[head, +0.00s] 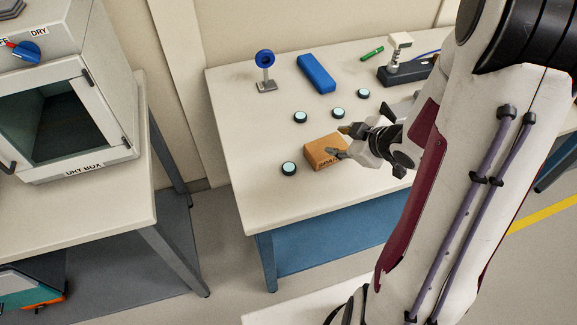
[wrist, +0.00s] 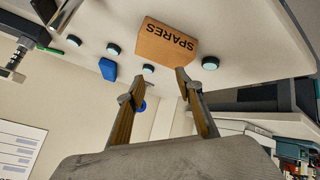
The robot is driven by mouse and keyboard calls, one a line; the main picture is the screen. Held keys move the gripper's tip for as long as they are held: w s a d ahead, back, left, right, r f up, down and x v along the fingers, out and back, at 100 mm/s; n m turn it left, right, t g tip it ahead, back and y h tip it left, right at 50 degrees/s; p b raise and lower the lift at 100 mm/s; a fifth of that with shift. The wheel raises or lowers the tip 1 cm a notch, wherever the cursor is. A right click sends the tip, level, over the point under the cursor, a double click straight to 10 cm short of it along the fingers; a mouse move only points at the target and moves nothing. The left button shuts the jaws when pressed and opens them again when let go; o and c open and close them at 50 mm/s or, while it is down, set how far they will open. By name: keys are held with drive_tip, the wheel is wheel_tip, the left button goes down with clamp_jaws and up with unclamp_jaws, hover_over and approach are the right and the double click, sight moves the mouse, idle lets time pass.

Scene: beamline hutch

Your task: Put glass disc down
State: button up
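Several glass discs, pale blue with dark rims, lie apart on the white table. One disc (head: 289,168) is left of an orange SPARES box (head: 323,151), and others are behind it: a disc (head: 300,117), a disc (head: 338,113) and a disc (head: 362,94). My gripper (head: 341,141) is beside the box's right end in the head view. In the wrist view its fingers (wrist: 160,82) are spread, with no disc visible between them. The box (wrist: 166,42) shows just beyond the fingertips; I cannot tell whether they touch it.
A blue ring on a stand (head: 265,70), a blue case (head: 317,74), a green pen (head: 372,54) and a dark-based instrument (head: 402,72) stand toward the back. A dry box (head: 70,115) is on another bench at left. The table's front left is clear.

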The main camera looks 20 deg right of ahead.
sight(310, 184)
drive_tip(key=a+f+y, duration=0.1)
drive_tip(key=s+a+f+y, duration=0.1)
drive_tip(key=a, duration=0.1)
drive_tip(key=s+a+f+n+y, duration=0.1)
drive_tip(key=f+y, duration=0.1)
drive_tip(key=shift+s+a, duration=0.2)
drive_tip(key=s+a+y, duration=0.1)
drive_tip(key=s+a+t+y, duration=0.1)
drive_tip(key=s+a+y, duration=0.2)
drive_tip(key=a, duration=0.1)
drive_tip(key=shift+s+r+t+y, duration=0.15)
drive_tip(key=shift+r+t+y, duration=0.15)
drive_tip(key=shift+t+y, duration=0.1)
drive_tip(key=shift+s+a+r+m+t+y, duration=0.15)
drive_tip(key=shift+s+r+m+t+y, duration=0.2)
drive_tip(key=shift+s+m+t+y, duration=0.25)
drive_tip(key=shift+w+f+t, duration=0.15)
drive_tip(key=shift+t, duration=0.15)
drive_tip(key=w+d+f+h, duration=0.1)
drive_tip(key=w+d+f+m+h, duration=0.1)
drive_tip(key=f, duration=0.1)
drive_tip(key=w+d+f+m+h, duration=0.1)
drive_tip(key=f, duration=0.1)
drive_tip(key=shift+f+t, duration=0.2)
drive_tip(key=shift+t, duration=0.1)
drive_tip(key=shift+x, duration=1.35)
